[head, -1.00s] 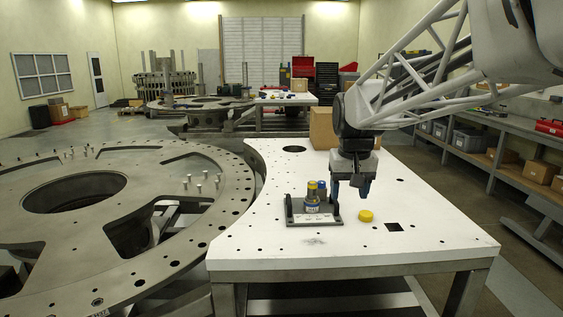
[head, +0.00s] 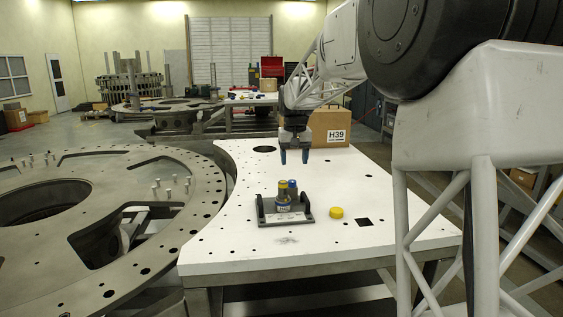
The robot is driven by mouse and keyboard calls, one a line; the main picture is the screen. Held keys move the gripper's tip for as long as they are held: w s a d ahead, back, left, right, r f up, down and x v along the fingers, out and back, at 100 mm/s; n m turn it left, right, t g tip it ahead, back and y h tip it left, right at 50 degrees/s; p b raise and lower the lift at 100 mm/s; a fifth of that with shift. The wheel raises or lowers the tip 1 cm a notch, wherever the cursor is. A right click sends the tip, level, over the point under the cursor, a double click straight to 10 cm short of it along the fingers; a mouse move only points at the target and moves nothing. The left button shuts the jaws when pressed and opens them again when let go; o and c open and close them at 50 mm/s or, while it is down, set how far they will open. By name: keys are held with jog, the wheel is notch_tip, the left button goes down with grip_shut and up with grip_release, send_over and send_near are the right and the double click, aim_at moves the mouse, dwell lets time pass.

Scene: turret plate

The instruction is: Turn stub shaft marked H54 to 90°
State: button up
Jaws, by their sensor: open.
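A dark grey holder (head: 307,215) with a pale label stands on the white plate table (head: 215,240). Several short upright cylinders are grouped in it. The front cylinder (head: 283,198) has a yellow top and a blue band, and another behind it has a blue top (head: 292,184). I cannot read H54 on any of them, nor tell their angles. My gripper (head: 294,157) points down above and behind the holder, apart from it. Its two blue fingers are spread with nothing between them.
A cardboard box marked H39 (head: 330,128) stands behind my gripper. A large grey ring plate (head: 130,245) lies at the left. My arm fills the upper right.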

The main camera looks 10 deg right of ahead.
send_over(283, 181)
jog(key=shift+g, duration=0.3)
jog(key=f, duration=0.7)
jog(key=shift+s, duration=0.2)
jog(key=shift+f, duration=0.2)
jog(key=shift+f, duration=4.25)
jog(key=c, duration=0.7)
